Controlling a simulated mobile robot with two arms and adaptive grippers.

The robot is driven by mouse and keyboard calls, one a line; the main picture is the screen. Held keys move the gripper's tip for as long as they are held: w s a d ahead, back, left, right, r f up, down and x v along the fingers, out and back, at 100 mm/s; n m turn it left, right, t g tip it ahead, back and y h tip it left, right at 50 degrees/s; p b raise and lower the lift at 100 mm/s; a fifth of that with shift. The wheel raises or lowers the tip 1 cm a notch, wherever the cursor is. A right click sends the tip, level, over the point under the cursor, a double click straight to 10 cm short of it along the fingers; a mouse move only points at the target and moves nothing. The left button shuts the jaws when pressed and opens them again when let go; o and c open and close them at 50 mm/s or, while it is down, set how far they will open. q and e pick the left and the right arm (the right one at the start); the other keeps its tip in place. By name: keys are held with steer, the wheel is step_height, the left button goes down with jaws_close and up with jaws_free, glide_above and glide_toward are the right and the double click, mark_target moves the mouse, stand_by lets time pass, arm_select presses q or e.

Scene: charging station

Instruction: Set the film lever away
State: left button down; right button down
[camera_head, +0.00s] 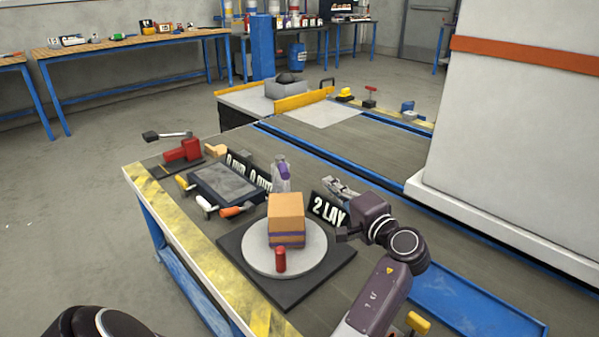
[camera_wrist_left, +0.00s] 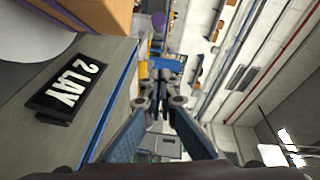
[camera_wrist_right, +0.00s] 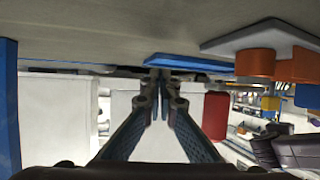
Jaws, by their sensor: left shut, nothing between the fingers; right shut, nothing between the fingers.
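No part is labelled as the film lever. A red block (camera_head: 183,151) at the table's far left corner carries a silver lever with a black knob (camera_head: 151,136). A grey post with a purple part (camera_head: 283,172) stands behind the turntable (camera_head: 258,259). A cardboard box (camera_head: 286,216) with purple bands sits on the turntable behind a red peg (camera_head: 281,260). My left gripper (camera_head: 340,187) is shut and empty behind the "2 LAY" sign (camera_head: 328,210); its fingers show in the left wrist view (camera_wrist_left: 165,80). My right gripper (camera_wrist_right: 160,80) is shut and empty, seen only in its wrist view.
A grey-topped pad (camera_head: 225,183) with coloured handles lies left of the turntable, beside black number signs (camera_head: 248,172). A blue tray (camera_head: 470,300) is at the right. A tall white block (camera_head: 525,140) stands behind it. Open floor (camera_head: 80,200) is at the left.

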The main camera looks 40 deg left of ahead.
mark_target(283, 169)
arm_select(q)
steer(key=shift+a, duration=0.1)
arm_select(e)
steer(key=shift+w, duration=0.1)
